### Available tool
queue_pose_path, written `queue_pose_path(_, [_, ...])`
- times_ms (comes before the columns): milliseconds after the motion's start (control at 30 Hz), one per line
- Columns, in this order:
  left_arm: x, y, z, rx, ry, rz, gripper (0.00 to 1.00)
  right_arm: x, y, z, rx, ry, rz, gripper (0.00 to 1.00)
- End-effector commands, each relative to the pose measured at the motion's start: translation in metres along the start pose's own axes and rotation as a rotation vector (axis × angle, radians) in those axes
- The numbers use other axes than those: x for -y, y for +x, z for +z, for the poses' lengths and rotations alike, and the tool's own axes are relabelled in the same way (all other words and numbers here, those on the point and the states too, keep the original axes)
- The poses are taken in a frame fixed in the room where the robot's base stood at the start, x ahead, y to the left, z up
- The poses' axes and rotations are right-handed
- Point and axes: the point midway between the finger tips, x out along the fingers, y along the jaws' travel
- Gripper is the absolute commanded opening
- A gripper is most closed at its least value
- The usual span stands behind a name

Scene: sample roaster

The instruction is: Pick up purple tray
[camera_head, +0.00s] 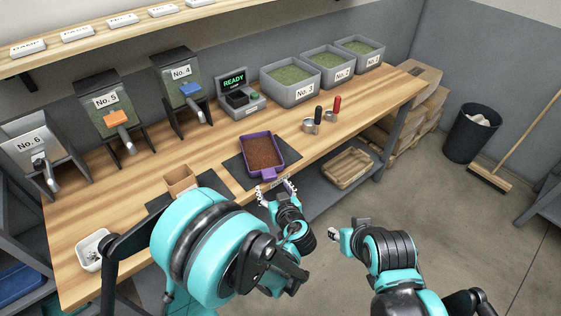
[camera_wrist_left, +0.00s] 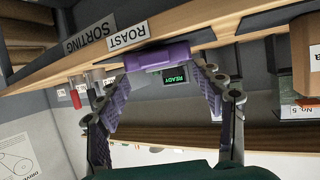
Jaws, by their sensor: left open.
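The purple tray (camera_head: 281,151) holds brown granules and sits on a dark mat (camera_head: 233,167) near the bench's front edge. Its short purple tab faces me. My left gripper (camera_head: 277,190) is open and empty, just in front of the tab at the bench edge. In the left wrist view the purple tab (camera_wrist_left: 158,57) shows beyond and between the spread fingers of my left gripper (camera_wrist_left: 160,85), apart from them. My right gripper (camera_head: 334,234) is out over the floor, away from the bench; its fingers are too small to read.
A scale reading READY (camera_head: 239,92) stands behind the tray. Grey bins (camera_head: 291,94) stand at the back right. A cardboard box (camera_head: 180,181) is to the left. A wooden crate (camera_head: 347,168) sits on the lower shelf.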

Motion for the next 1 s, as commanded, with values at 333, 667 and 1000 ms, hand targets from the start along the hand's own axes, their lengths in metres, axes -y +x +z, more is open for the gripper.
queue_pose_path(333, [-0.003,0.032,0.004,-0.008,-0.005,0.000,0.67,0.000,0.009,0.006,0.000,0.000,0.000,0.40])
queue_pose_path(667, [-0.008,0.076,0.006,-0.007,-0.005,0.000,0.67,0.000,0.023,0.017,0.000,0.000,0.000,0.40])
queue_pose_path(1000, [-0.008,0.078,0.005,-0.007,-0.004,0.002,0.38,0.000,0.022,0.016,0.000,0.000,0.000,0.40])
